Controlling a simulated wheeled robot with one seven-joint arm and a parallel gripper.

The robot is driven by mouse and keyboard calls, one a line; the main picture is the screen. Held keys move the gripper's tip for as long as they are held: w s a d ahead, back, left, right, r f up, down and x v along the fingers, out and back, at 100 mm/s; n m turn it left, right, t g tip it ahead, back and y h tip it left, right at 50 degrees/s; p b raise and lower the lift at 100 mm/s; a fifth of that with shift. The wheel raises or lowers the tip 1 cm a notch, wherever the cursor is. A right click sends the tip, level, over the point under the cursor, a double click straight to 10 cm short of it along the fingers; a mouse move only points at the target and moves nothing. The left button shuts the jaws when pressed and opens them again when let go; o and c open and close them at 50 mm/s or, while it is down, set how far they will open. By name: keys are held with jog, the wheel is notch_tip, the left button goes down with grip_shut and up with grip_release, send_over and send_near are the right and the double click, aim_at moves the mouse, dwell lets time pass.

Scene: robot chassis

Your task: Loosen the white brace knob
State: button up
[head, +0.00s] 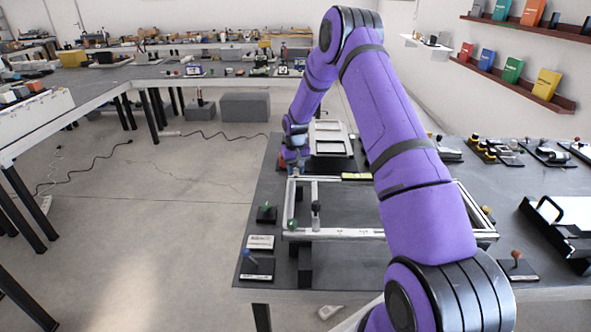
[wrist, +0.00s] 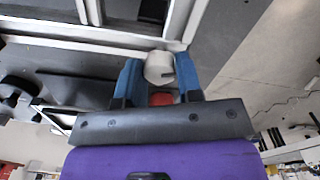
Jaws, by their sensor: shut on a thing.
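The white brace knob (wrist: 158,67) shows between the blue fingers of my gripper (wrist: 157,75) in the wrist view. The fingers are shut on it, one on each side, and a dark slot shows on its right side. It sits by the metal rails of the chassis frame (wrist: 105,40). In the head view my gripper (head: 291,167) is at the far left corner of the chassis frame (head: 335,234), and the white knob cannot be made out there. A small red part (wrist: 162,99) shows below the knob.
The frame lies on a dark table (head: 345,276). A black upright knob (head: 316,208) and a green knob (head: 293,224) are on its near left.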

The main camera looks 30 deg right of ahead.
aim_at(295, 170)
jog(key=n, duration=0.4)
jog(key=shift+n, duration=0.4)
jog(key=n, duration=0.4)
jog(key=shift+n, duration=0.3)
jog(key=o, duration=0.9)
jog(key=shift+o, duration=0.2)
notch_tip(295, 170, up, 11)
dwell(0.3)
